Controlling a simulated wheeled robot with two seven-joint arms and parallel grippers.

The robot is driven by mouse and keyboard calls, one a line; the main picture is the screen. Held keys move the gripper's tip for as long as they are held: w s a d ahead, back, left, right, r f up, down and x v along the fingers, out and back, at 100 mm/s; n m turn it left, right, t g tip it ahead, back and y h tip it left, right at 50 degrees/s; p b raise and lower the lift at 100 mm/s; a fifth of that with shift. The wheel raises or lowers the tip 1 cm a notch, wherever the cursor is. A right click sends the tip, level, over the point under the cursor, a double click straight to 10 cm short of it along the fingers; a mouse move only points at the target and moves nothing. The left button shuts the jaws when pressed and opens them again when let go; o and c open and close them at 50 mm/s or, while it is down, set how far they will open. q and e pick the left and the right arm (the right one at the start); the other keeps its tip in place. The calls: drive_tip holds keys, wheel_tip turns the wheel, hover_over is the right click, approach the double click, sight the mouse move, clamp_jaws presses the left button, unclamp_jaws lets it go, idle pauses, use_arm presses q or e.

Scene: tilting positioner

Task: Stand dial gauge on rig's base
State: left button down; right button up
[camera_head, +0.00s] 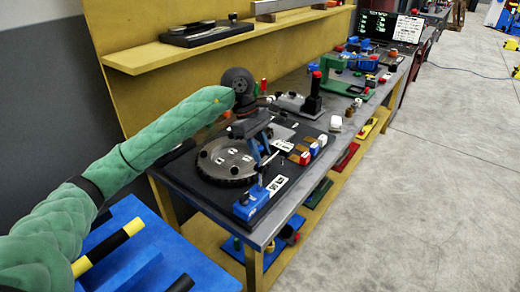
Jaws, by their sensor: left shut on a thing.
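My left arm reaches in from the left, and my left gripper (251,126) is dark, points down and is shut above the rig on the bench. What it holds is small and partly hidden; it seems to be the dial gauge, with blue and thin bright parts below the jaws. The rig has a round metal plate with holes (222,160) on a dark base (222,198). A blue block (257,201) with a white label is at the base's front corner. I cannot tell whether the held thing touches the base. My right gripper is out of view.
Small red, white and blue blocks (314,149) stand right of the plate. A black post on a grey plate (313,98) and a green clamp frame (345,78) stand farther back. A yellow shelf (180,55) runs behind. Open floor (430,180) lies at right.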

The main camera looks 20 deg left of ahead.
use_arm(q)
drive_tip(key=c, duration=1)
unclamp_jaws()
drive_tip(key=b+v, duration=0.2)
drive_tip(key=v, duration=0.4)
drive_tip(key=shift+w+a+r, duration=0.1)
drive_tip(key=shift+b+v, duration=0.4)
drive_tip(key=shift+v, duration=0.35)
